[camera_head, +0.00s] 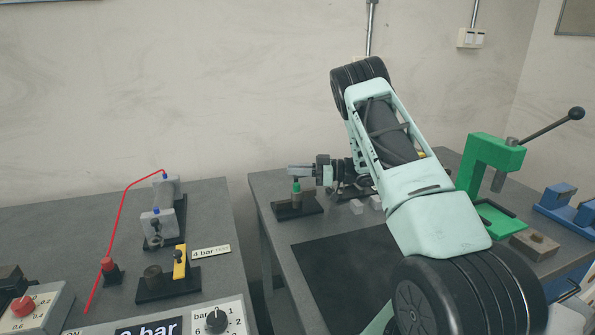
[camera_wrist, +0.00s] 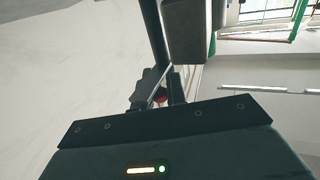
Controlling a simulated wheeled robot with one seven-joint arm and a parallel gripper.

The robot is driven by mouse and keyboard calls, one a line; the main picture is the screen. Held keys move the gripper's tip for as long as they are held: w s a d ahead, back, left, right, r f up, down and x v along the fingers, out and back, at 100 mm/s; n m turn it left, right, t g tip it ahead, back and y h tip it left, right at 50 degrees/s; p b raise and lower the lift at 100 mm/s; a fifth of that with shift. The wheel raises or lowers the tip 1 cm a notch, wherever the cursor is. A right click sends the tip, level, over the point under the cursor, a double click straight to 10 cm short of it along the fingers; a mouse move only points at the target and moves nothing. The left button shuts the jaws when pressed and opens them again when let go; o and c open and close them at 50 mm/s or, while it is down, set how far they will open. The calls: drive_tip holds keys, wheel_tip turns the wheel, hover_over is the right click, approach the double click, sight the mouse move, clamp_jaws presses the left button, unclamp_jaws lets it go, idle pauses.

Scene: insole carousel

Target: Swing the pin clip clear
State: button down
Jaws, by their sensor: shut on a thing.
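My gripper (camera_head: 308,171) reaches left from the end of my arm, over the far left part of the right-hand table. It is shut on a small light-grey piece, which I take to be the pin clip (camera_head: 299,167). This piece sits at the top of a short post with a green collar (camera_head: 296,186) on a black base plate (camera_head: 308,207). I cannot tell whether the piece touches the post. In the wrist view, dark parts of my gripper and a small red spot (camera_wrist: 160,97) show, but the hold itself is mostly hidden.
A green lever press (camera_head: 490,160) and blue blocks (camera_head: 570,208) stand on the right. A black mat (camera_head: 340,270) covers the table front. The left table (camera_head: 60,220) carries a red hose (camera_head: 126,205), a yellow lever (camera_head: 180,262) and a dial panel (camera_head: 235,322). A gap separates the tables.

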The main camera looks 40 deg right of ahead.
drive_tip(key=shift+r, duration=0.1)
drive_tip(key=c, duration=1.4)
unclamp_jaws()
drive_tip(key=shift+c, duration=0.2)
wheel_tip(320, 180, up, 10)
drive_tip(key=shift+b, duration=0.45)
